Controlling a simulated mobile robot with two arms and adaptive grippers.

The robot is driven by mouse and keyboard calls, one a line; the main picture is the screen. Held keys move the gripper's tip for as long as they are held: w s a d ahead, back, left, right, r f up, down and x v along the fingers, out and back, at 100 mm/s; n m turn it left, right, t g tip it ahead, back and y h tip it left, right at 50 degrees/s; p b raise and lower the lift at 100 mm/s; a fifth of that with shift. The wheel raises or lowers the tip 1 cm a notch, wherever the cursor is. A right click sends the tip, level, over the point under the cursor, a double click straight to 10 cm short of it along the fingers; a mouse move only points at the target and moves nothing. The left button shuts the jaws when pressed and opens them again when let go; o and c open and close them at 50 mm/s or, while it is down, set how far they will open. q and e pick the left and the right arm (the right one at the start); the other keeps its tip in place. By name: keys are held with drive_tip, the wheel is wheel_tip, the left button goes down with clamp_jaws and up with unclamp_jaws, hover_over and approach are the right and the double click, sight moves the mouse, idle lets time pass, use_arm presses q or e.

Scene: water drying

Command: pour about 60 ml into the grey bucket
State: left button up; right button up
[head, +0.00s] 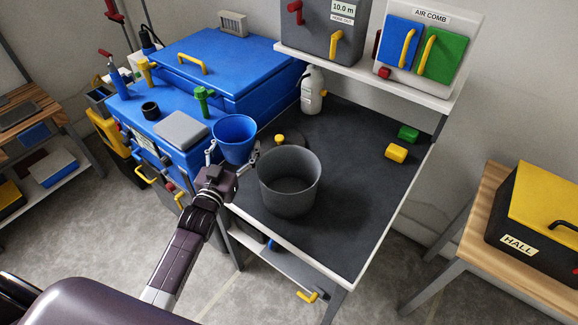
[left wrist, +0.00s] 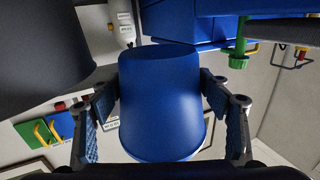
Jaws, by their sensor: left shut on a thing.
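My left gripper (head: 232,160) is shut on a blue cup (head: 234,136), with a finger on each side of it. The cup is about upright, mouth up, held to the left of the grey bucket and apart from it. I cannot tell how much liquid is in the cup. The grey bucket (head: 289,192) stands upright on the dark bench top, and its inside looks plain grey. In the left wrist view the blue cup (left wrist: 160,100) fills the middle between the fingers, and the grey bucket (left wrist: 40,45) shows at the upper left. My right gripper is not in view.
The dark bench top (head: 345,215) is clear right of the bucket. A white bottle (head: 311,92), a yellow block (head: 396,152) and a green block (head: 408,133) stand toward the back. A blue machine (head: 165,115) is at the left; a shelf (head: 430,90) overhangs the back.

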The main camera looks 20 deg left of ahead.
sight(254, 123)
use_arm(q)
drive_tip(key=shift+s+d+r+m, duration=0.15)
drive_tip(key=shift+r+m, duration=0.25)
drive_tip(key=shift+r, duration=0.2)
drive_tip(key=shift+w+d+r+m, duration=0.1)
drive_tip(key=shift+r+m, duration=0.3)
drive_tip(key=shift+r, duration=0.15)
drive_tip(key=shift+s+d+r+m+t, duration=0.1)
drive_tip(key=shift+d+r+m+t, duration=0.3)
drive_tip(key=shift+m, duration=0.5)
drive_tip(key=shift+d+f+m+b, duration=0.15)
drive_tip(key=shift+d+m+b, duration=0.45)
drive_tip(key=shift+m+b, duration=0.5)
drive_tip(key=shift+d+r, duration=0.2)
drive_tip(key=shift+r, duration=0.2)
drive_tip(key=shift+s+d+r+m+h, duration=0.1)
drive_tip(key=shift+d+r+m+h, duration=0.3)
drive_tip(key=shift+m, duration=0.5)
drive_tip(key=shift+d+r+m, duration=0.15)
drive_tip(key=shift+r+m, duration=0.55)
drive_tip(key=shift+m, duration=0.2)
drive_tip(key=shift+f+m+b, duration=0.1)
drive_tip(key=shift+m+b, duration=0.3)
drive_tip(key=shift+b, duration=0.1)
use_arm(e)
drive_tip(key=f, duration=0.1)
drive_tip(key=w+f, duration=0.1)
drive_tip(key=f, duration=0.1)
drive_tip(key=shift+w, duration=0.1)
